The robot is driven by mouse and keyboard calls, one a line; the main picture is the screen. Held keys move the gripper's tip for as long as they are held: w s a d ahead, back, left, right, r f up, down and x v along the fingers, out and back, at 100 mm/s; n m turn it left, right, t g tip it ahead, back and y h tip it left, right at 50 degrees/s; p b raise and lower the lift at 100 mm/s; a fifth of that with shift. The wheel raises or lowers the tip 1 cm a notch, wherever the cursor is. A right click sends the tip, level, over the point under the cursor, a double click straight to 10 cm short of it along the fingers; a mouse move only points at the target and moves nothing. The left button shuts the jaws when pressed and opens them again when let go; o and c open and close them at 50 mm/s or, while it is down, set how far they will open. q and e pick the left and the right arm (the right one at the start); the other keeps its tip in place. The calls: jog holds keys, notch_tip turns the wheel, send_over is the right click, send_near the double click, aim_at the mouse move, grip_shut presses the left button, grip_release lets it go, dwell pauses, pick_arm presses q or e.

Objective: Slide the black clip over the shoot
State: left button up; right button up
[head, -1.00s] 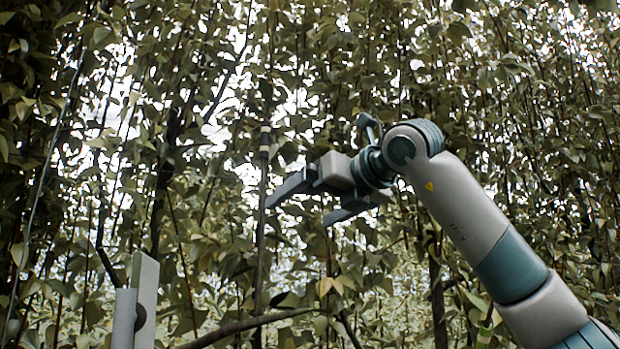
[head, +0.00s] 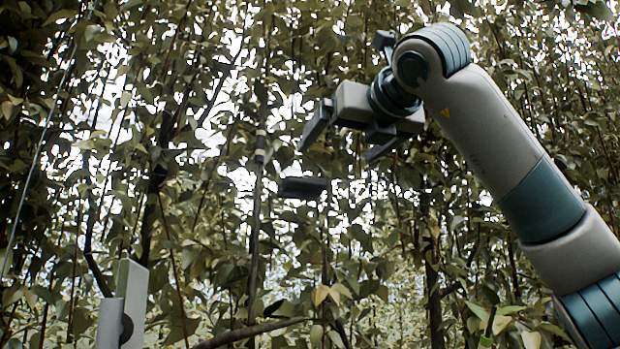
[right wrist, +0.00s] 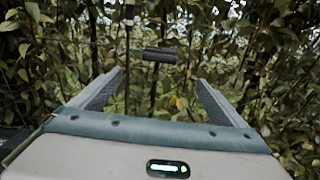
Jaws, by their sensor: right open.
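The black clip (head: 303,188) is a short dark bar, level, just right of a thin upright shoot (head: 255,215) in the head view. In the right wrist view the clip (right wrist: 160,55) shows ahead of and between the fingertips, right of the dark shoot (right wrist: 128,45). A gap shows between clip and shoot in both views. I cannot see what holds the clip up. My right gripper (head: 343,146) is open and empty, above and right of the clip in the head view; its two fingers also show in the right wrist view (right wrist: 159,77). My left gripper is not in view.
Dense leafy foliage and thin stems fill the background. A pale band (head: 261,135) sits on the shoot. A thicker bare branch (head: 250,330) crosses low in the middle. A grey upright plate (head: 132,300) stands at the lower left.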

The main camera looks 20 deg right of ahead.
aim_at(309, 179)
jog(key=w+p, duration=0.2)
jog(key=w, duration=0.3)
jog(key=w+p, duration=0.3)
jog(key=w, duration=0.2)
jog(key=w+p, duration=0.3)
jog(key=w, duration=0.2)
jog(key=shift+w+a+r, duration=0.1)
jog(key=shift+w+a, duration=0.15)
jog(key=shift+w, duration=0.7)
